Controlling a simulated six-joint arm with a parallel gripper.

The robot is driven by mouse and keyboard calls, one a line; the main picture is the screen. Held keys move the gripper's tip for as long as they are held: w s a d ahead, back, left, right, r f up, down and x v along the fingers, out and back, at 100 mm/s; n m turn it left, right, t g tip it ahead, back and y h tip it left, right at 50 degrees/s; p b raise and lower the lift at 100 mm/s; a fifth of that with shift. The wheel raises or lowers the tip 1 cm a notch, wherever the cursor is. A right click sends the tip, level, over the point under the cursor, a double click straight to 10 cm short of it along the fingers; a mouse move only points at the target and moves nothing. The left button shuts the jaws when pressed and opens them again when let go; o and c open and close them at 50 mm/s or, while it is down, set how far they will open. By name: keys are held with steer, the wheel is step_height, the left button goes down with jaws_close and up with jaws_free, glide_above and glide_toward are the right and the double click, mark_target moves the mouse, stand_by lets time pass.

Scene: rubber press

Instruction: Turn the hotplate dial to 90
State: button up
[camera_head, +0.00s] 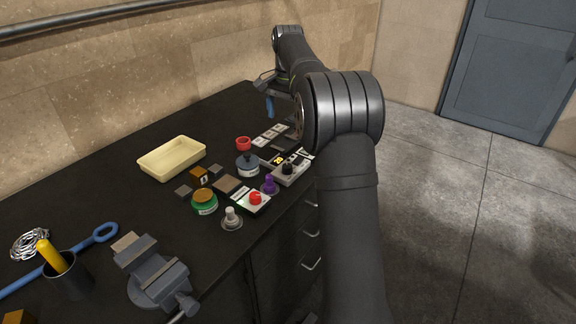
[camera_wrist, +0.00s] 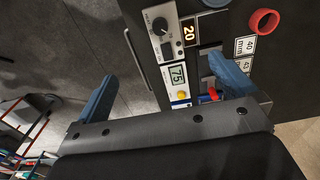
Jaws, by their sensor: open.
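The hotplate control box (camera_head: 293,173) is a light grey unit near the right front edge of the bench, with a black round dial (camera_head: 288,168) on top. An orange display (camera_head: 279,160) sits beside it. In the wrist view the dial (camera_wrist: 160,25) is at the top and the orange display (camera_wrist: 189,33) reads 20. The dial's exact pointer angle is too small to tell. My gripper (camera_head: 270,104) is above the far end of the bench, beyond the box. In the wrist view its blue fingers (camera_wrist: 162,68) are wide apart with nothing held; the dial lies ahead, apart from them.
A meter reading 75 (camera_wrist: 178,75) with a yellow button lies between the fingers in the wrist view. A red ring (camera_head: 244,143), purple knob (camera_head: 270,185), red button (camera_head: 255,198) and blue-grey round container (camera_head: 247,165) crowd the dial's surroundings. A cream tray (camera_head: 172,158) is further left.

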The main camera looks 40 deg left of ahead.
steer(key=shift+r, duration=0.9)
